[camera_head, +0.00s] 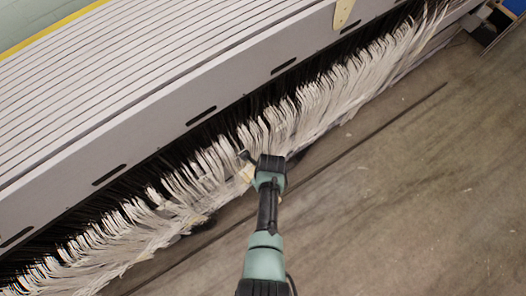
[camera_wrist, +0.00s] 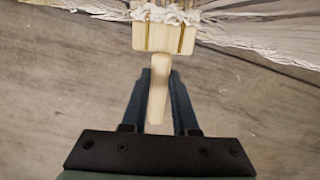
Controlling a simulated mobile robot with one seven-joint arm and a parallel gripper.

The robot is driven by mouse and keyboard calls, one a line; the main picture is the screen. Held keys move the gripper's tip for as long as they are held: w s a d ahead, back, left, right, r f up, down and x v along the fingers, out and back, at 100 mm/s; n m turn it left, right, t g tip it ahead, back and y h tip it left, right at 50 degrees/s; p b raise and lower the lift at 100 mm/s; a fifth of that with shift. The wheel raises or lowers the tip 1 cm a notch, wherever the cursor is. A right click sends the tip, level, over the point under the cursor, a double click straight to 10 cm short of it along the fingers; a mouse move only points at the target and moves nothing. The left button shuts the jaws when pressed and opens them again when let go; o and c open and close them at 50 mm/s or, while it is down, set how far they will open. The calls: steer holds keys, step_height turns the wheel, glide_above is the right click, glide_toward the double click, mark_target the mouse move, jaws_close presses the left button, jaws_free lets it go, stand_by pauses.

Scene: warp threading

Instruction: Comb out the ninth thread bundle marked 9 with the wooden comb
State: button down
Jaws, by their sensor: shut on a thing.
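The wooden comb (camera_wrist: 161,38) shows in the wrist view. My gripper (camera_wrist: 158,80) is shut on its handle (camera_wrist: 158,88). The comb's wide head is at the top middle of that view, and pale threads (camera_wrist: 165,14) lie over its far edge, so its teeth are hidden. In the head view my gripper (camera_head: 248,160) is at the fringe of white thread bundles (camera_head: 215,165), near the middle of the row. The comb is hard to make out there. I cannot read any number on the bundles, so I cannot tell which one is the ninth.
A long grey slatted machine bed (camera_head: 150,75) runs diagonally above the threads, with slots along its front face. A pale yellow tag (camera_head: 342,12) hangs at its top edge. The brown floor (camera_head: 420,200) in front is open, with a dark groove across it.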

step_height(320, 180, down, 13)
steer(key=b, duration=1.1)
steer(key=shift+w+a, duration=0.25)
steer(key=shift+w, duration=0.15)
